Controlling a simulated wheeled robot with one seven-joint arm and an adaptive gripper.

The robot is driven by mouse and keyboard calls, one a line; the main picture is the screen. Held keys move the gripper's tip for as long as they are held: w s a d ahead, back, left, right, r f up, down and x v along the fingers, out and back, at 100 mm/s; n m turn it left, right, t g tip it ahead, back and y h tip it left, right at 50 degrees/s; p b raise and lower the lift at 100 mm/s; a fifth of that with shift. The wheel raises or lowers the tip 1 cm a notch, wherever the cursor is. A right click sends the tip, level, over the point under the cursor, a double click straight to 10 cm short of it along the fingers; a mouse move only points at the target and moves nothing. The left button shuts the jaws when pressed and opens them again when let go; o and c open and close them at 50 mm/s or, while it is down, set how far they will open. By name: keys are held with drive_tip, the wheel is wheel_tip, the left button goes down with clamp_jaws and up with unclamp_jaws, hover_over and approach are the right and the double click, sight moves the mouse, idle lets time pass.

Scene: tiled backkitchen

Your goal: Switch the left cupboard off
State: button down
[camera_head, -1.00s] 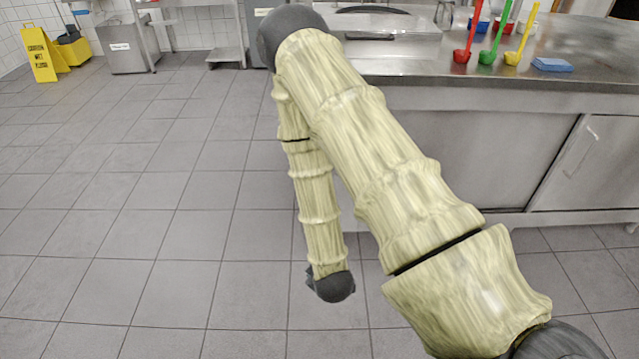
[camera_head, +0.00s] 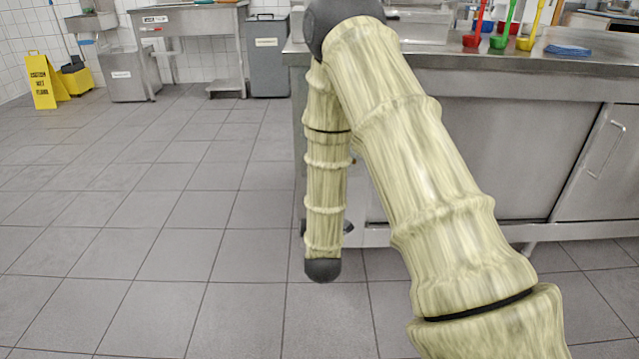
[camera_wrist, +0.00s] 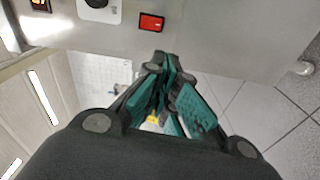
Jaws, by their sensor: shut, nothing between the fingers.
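In the wrist view a metal panel (camera_wrist: 225,35) carries a red rocker switch (camera_wrist: 151,22). A black knob (camera_wrist: 97,3) on a white plate is cut by the top edge, with an orange-lit switch (camera_wrist: 40,4) at the top left. I cannot tell which position the red switch is in. My gripper (camera_wrist: 161,62) is shut and empty, its tips just below the red switch in the picture; contact is not clear. In the head view a steel counter with cupboard fronts (camera_head: 490,150) stands behind my arm. The switches do not show there, and my gripper is mostly hidden.
A yellow wet-floor sign (camera_head: 41,80), a grey bin (camera_head: 268,55) and a steel table (camera_head: 190,20) stand at the back. The tiled floor (camera_head: 140,240) at left is clear.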

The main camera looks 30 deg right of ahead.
drive_tip(key=shift+w+d+r+n+t+h+b, duration=0.25)
drive_tip(key=shift+d+r+h+b, duration=0.15)
drive_tip(key=shift+d+b, duration=0.1)
drive_tip(key=shift+w+d+r+n+t+h+b, duration=0.2)
drive_tip(key=shift+d+r+h+b, duration=0.1)
drive_tip(key=shift+d+h+b, duration=0.15)
drive_tip(key=shift+w, duration=0.1)
drive_tip(key=b+x, duration=0.6)
drive_tip(key=x, duration=0.7)
drive_tip(key=shift+w+b, duration=0.35)
drive_tip(key=shift+w, duration=0.05)
drive_tip(key=shift+d+r+y+p, duration=0.2)
drive_tip(key=shift+y+p, duration=0.05)
drive_tip(key=shift+p, duration=0.25)
drive_tip(key=shift+w+d+f+p, duration=0.1)
drive_tip(key=shift+w+p, duration=0.1)
drive_tip(key=shift+p, duration=0.5)
